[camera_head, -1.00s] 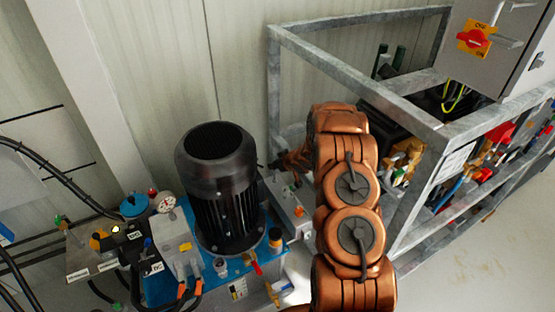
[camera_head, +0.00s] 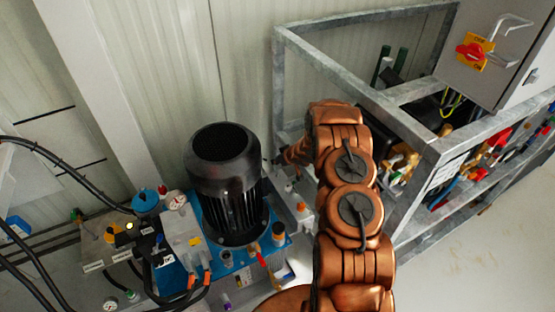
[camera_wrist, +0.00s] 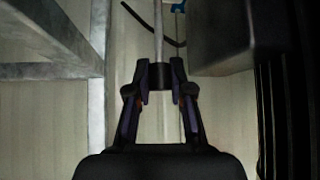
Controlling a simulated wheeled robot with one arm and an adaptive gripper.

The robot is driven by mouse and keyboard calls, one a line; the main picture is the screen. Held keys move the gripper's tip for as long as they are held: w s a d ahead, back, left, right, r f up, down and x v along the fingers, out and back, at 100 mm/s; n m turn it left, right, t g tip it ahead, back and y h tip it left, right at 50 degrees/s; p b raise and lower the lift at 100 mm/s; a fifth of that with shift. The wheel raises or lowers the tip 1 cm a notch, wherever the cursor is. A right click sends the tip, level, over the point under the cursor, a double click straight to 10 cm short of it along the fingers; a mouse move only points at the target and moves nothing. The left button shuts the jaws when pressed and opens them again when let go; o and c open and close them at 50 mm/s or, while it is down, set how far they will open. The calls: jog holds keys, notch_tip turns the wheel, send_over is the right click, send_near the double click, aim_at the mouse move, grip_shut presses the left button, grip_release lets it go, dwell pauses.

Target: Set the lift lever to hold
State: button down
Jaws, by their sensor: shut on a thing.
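In the head view, my gripper (camera_head: 278,161) shows only as a small dark end left of my copper arm. It is close to the right side of the black motor (camera_head: 228,190), and what it holds cannot be made out there.
A blue-based hydraulic unit with a gauge (camera_head: 175,201) and hoses stands at lower left. A grey steel frame (camera_head: 345,68) with pumps stands to the right, below a cabinet with a red switch (camera_head: 470,52). Open floor (camera_head: 490,240) lies at lower right.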

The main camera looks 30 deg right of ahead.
jog(key=shift+d, duration=0.3)
jog(key=c, duration=1.2)
grip_release()
jog(key=shift+s, duration=0.1)
jog(key=shift+o, duration=0.9)
jog(key=shift+a, duration=0.25)
jog(key=v, duration=1.2)
